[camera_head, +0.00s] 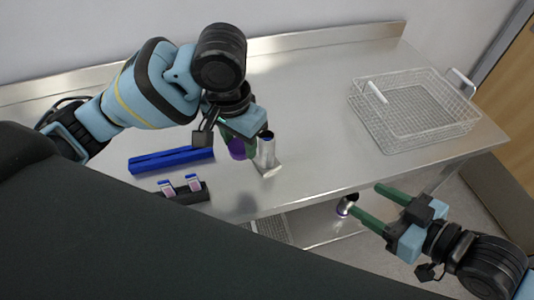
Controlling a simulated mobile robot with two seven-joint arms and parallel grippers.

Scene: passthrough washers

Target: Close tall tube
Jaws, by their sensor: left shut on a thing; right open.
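A silver tube (267,155) with a dark opening at its top stands upright on the steel table's front part, on a small flat metal base. My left gripper (240,147) is just left of the tube. Its green fingers are shut on a purple round piece (237,149), which looks like a cap and is partly hidden by the fingers. My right gripper (367,200) is open beyond the table's front edge. A short silver cylinder (346,205) with a purple end shows by its fingertips; I cannot tell whether they touch.
A wire basket (415,108) with white handles stands on the table (310,95) at the right. A blue bar-shaped holder (171,160) and a dark rack with two small pink-and-white pieces (184,191) lie at the left. A lower shelf (310,226) shows below. The table's middle is clear.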

